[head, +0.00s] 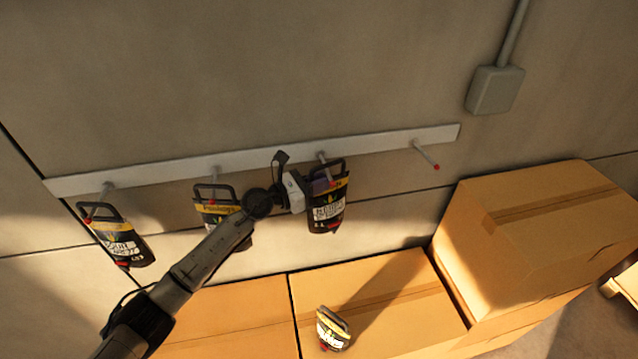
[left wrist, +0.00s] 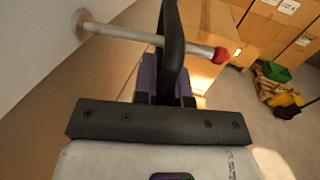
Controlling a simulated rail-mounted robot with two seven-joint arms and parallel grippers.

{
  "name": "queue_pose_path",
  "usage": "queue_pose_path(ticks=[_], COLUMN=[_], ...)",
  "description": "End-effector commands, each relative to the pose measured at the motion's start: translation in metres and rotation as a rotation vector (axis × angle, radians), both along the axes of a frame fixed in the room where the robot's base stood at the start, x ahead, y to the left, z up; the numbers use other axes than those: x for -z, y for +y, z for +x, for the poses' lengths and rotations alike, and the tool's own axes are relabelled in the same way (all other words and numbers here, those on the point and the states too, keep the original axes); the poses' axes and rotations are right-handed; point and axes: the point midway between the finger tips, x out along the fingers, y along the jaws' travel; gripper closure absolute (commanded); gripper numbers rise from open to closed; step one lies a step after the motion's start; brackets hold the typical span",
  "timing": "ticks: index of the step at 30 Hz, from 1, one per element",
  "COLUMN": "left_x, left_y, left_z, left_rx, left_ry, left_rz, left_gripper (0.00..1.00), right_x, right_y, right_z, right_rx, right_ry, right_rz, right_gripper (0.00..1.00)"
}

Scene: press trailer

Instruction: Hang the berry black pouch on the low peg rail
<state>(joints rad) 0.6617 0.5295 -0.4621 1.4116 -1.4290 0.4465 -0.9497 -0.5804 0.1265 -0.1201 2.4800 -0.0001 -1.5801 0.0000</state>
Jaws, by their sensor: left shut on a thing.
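A black pouch (head: 327,213) with a yellow band and white label is at the third peg (head: 322,157) of the low peg rail (head: 255,160). I cannot read its label clearly. My left gripper (head: 318,187) is shut on its black handle, which also shows in the left wrist view (left wrist: 172,40) between the purple finger pads (left wrist: 166,88). There the red-tipped peg (left wrist: 120,32) crosses behind the near part of the handle, its tip showing beyond. Whether the peg passes through the loop is partly hidden. My right gripper is not in view.
Similar pouches hang on the first peg (head: 122,243) and second peg, the latter (head: 215,210) partly behind my left arm. The fourth peg (head: 426,155) is bare. Another pouch (head: 331,328) lies on the cardboard boxes (head: 390,290) below. A grey wall box (head: 495,90) is upper right.

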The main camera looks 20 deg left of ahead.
Motion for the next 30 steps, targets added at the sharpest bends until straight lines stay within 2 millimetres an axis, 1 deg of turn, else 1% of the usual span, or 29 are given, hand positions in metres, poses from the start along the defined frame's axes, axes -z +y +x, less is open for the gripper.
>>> queue_pose_path(ticks=[1,6,7,16,30], left_x=[-0.0059,-0.005,-0.0049,-0.0032,0.0], left_y=[-0.0004,-0.0005,-0.0006,0.0004,-0.0001], left_z=[0.0005,0.0003,0.0002,0.0005,-0.0001], left_rx=[0.0,0.0,0.0,-0.002,0.0], left_ry=[-0.01,-0.007,-0.007,-0.005,0.0], left_rz=[-0.004,-0.004,-0.004,-0.002,0.0], left_gripper=[1.0,1.0,0.87,0.58,0.58], right_x=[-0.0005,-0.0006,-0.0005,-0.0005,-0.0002], right_y=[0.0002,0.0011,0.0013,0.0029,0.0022], right_z=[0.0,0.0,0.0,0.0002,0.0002], right_rx=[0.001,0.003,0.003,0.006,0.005], right_ry=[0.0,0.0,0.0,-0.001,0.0], right_rz=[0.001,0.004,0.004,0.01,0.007], right_gripper=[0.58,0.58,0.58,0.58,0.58])
